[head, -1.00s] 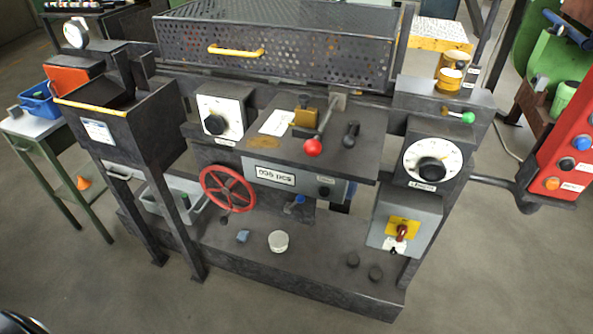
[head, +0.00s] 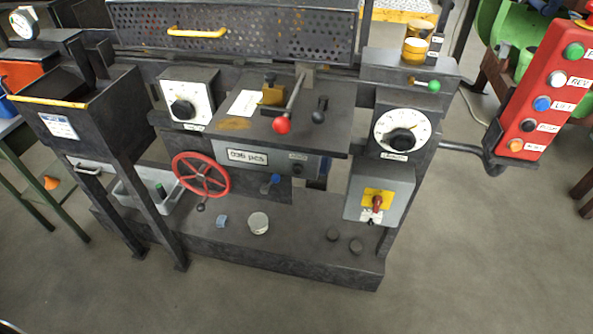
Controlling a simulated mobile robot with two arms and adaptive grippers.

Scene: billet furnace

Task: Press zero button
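A grey counter box (head: 264,157) sits under the front edge of the machine's table plate. It has a white display label with dark characters that look like a number and "pcs". A small dark round button (head: 297,169) is at the right end of the box, below a small label too blurred to read for certain. Neither gripper shows, and nothing covers the button.
A red handwheel (head: 201,175) is left of the box, and a red-knobbed lever (head: 282,126) stands above it. A grey switch box (head: 380,194) is to the right. A red button panel (head: 543,89) is far right. Floor in front is clear.

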